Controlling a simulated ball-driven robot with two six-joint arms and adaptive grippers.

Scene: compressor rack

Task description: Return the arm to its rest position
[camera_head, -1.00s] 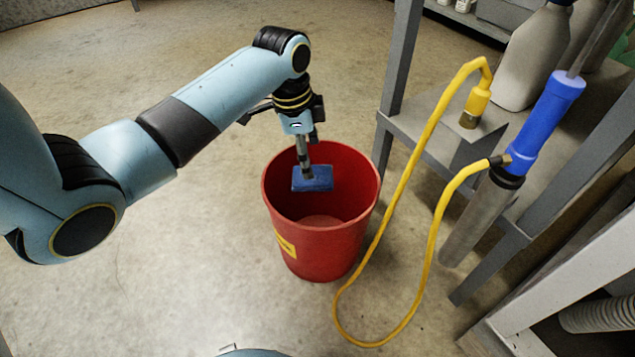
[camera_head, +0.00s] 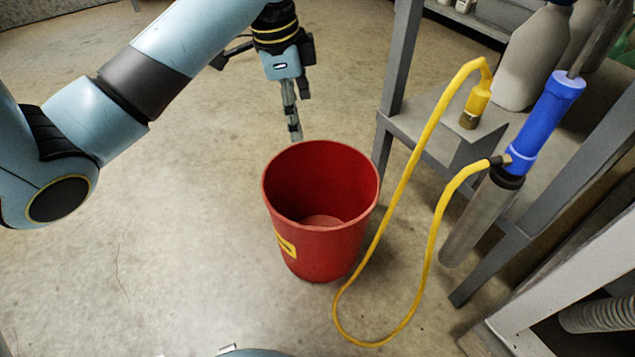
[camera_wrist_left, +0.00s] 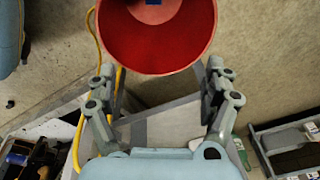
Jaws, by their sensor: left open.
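My left gripper (camera_head: 294,132) hangs from my left arm above and behind the red bucket (camera_head: 325,240) in the head view. It is empty, and it also shows open in the left wrist view (camera_wrist_left: 162,90), with its two fingers spread apart. The red bucket stands upright on the floor, and its rim fills the top of the left wrist view (camera_wrist_left: 150,48). A blue patch (camera_wrist_left: 152,3) shows inside the bucket at the top edge of that view. In the head view no blue thing shows in the bucket. My right gripper is not in view.
A grey rack (camera_head: 395,60) stands to the right. A yellow hose (camera_head: 433,250) loops down beside the bucket from a blue-handled cylinder (camera_head: 545,120). A grey bottle (camera_head: 535,60) stands on the shelf. The floor left of the bucket is clear.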

